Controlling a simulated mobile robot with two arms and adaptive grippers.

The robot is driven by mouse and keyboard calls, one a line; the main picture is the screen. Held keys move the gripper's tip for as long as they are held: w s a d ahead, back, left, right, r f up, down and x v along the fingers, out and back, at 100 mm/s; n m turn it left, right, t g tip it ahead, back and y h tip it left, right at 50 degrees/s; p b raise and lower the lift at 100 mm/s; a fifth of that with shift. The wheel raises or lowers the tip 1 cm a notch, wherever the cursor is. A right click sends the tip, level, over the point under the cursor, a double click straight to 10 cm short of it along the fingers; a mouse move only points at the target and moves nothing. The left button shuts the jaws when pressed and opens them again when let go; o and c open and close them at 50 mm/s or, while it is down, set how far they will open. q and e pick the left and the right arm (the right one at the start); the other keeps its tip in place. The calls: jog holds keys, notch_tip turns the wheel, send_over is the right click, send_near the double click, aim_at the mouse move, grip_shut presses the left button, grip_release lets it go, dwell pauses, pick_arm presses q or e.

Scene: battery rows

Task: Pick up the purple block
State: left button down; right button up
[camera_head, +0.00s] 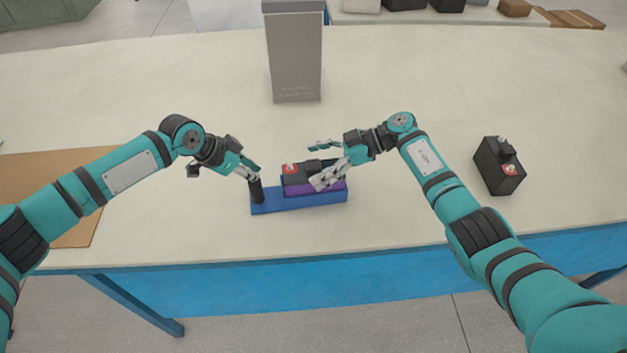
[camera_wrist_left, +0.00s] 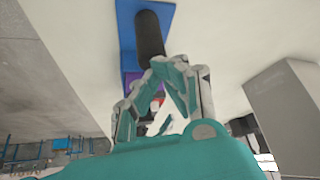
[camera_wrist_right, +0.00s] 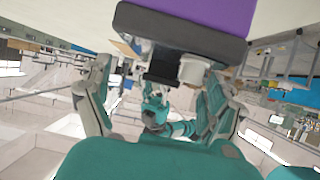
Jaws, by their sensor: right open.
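The purple block (camera_head: 325,188) lies on a blue base (camera_head: 300,203) near the table's front, with a black battery (camera_head: 299,178) with a red terminal on top of it. The block also shows in the right wrist view (camera_wrist_right: 205,15). My right gripper (camera_head: 317,163) is open at the battery, one finger behind it and one in front; whether they touch it is unclear. My left gripper (camera_head: 258,175) is at the top of a black upright cylinder (camera_head: 257,191) on the base's left end. The cylinder shows beyond its fingers in the left wrist view (camera_wrist_left: 150,36); their grip is unclear.
A tall grey box (camera_head: 295,60) stands behind the base. Another black battery (camera_head: 497,168) sits at the right. A brown board (camera_head: 35,165) lies at the left. The table (camera_head: 420,70) is clear between them.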

jog(key=shift+a+f, duration=0.25)
jog(key=shift+a, duration=0.3)
jog(key=c, duration=1.8)
jog(key=shift+w+r, duration=0.1)
jog(key=shift+r, duration=0.15)
jog(key=shift+c, duration=0.3)
pick_arm(q)
jog(key=shift+f, duration=0.15)
pick_arm(e)
jog(key=shift+r, duration=5)
